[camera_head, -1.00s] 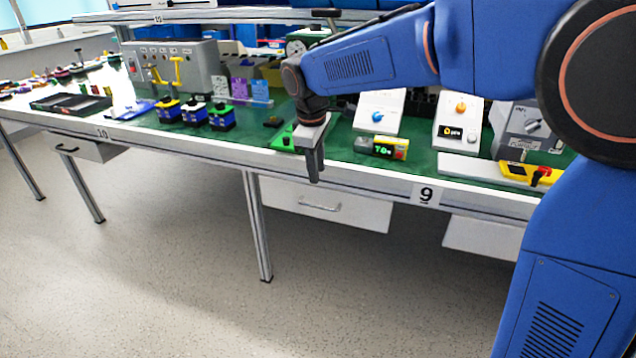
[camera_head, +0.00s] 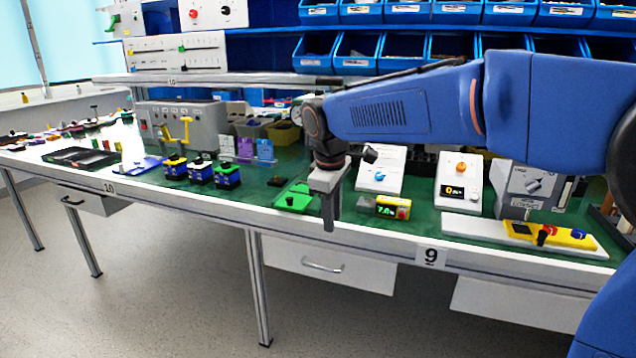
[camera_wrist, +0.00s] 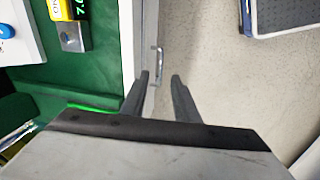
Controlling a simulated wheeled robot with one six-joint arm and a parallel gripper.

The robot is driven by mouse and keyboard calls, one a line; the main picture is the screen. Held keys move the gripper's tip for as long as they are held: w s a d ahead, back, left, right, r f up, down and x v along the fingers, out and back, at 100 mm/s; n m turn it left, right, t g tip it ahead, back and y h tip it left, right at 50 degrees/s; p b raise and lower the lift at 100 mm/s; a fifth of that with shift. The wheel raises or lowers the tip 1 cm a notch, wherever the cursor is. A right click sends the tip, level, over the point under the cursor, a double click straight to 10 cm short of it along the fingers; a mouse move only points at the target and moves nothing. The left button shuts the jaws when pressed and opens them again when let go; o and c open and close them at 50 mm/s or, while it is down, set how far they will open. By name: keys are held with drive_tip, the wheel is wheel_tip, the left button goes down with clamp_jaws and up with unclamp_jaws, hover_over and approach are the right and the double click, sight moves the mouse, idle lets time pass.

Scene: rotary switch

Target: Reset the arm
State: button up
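My gripper (camera_head: 328,215) points down at the front edge of the workbench, in front of the green mat. In the wrist view its two dark fingers (camera_wrist: 160,98) stand apart with nothing between them. Past them show the bench edge, a drawer handle and the floor. Rotary-knob boxes stand behind and to the right: a white box with a blue knob (camera_head: 380,172), a white box with an orange knob and a display (camera_head: 459,182), and a grey box with a large grey knob (camera_head: 528,190). My gripper appears apart from all of them.
A small yellow display unit (camera_head: 392,207) lies just right of my gripper, and a green plate (camera_head: 293,198) just left. A yellow panel with red and blue knobs (camera_head: 550,235) is at the right. Blue bins (camera_head: 406,50) fill the back shelf. Floor in front is clear.

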drive_tip(key=s+d+m, duration=0.6)
drive_tip(key=s+d, duration=0.8)
drive_tip(key=d, duration=0.3)
drive_tip(key=s+d+f+m+t, duration=0.1)
drive_tip(key=s+d+f+m, duration=0.2)
drive_tip(key=s, duration=0.4)
drive_tip(key=s+d+f+m+t, duration=0.1)
drive_tip(key=s+d+f+m, duration=0.3)
drive_tip(key=s, duration=0.4)
drive_tip(key=shift+d+f+y, duration=0.3)
drive_tip(key=shift+d+f, duration=0.4)
drive_tip(key=shift+f, duration=0.6)
drive_tip(key=shift+s, duration=0.1)
